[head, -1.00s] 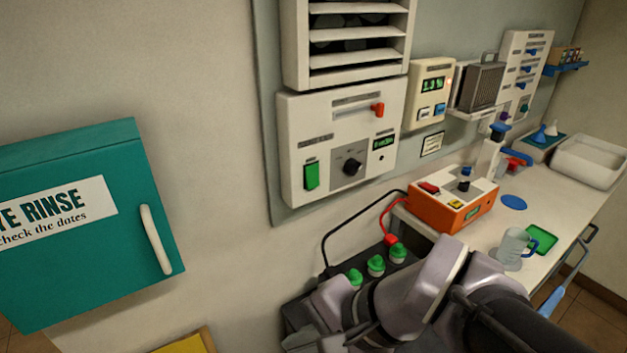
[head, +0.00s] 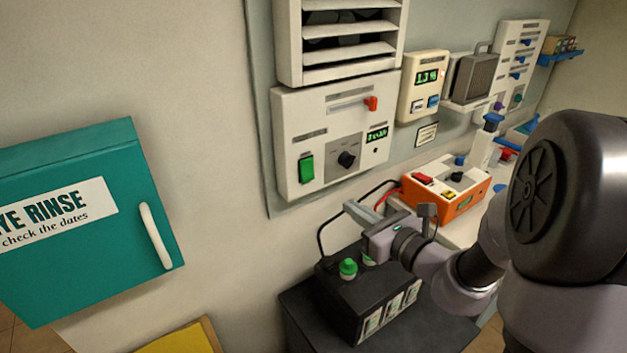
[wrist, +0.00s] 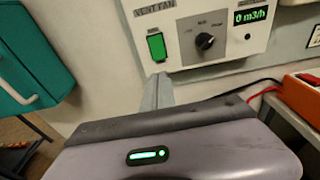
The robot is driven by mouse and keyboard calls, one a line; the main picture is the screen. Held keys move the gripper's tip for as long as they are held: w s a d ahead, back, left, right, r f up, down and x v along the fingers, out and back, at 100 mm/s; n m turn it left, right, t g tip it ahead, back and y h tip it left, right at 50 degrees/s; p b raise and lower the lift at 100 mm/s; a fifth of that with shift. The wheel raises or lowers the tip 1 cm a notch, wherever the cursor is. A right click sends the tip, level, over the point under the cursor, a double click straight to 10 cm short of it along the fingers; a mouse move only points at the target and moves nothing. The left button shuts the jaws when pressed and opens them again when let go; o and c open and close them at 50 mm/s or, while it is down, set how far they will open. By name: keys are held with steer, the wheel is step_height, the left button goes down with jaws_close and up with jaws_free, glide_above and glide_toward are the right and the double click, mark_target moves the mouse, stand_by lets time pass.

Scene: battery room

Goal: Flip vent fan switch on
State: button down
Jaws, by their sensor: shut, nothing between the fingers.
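The white vent fan panel (head: 285,120) is on the wall under a louvred vent. Its green rocker switch (head: 306,169) is at the panel's lower left, with a black knob (head: 346,159) to its right. In the wrist view the green switch (wrist: 157,46) sits under the "VENT FAN" label, and the display (wrist: 252,16) reads 0 m3/h. My gripper (head: 352,207) is shut and empty, below and to the right of the switch in the head view. In the wrist view my fingers (wrist: 158,88) point up just below the switch, apparently apart from it.
A black battery (head: 370,300) with green caps stands below my gripper, with black and red cables near it. An orange charger box (head: 445,188) is on the bench to the right. A teal eye rinse cabinet (head: 90,270) is at left. The panel front looks unobstructed.

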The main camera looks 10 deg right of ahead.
mark_target(309, 179)
steer(key=b+x, duration=0.2)
steer(key=x, duration=1.2)
steer(key=shift+a, duration=0.1)
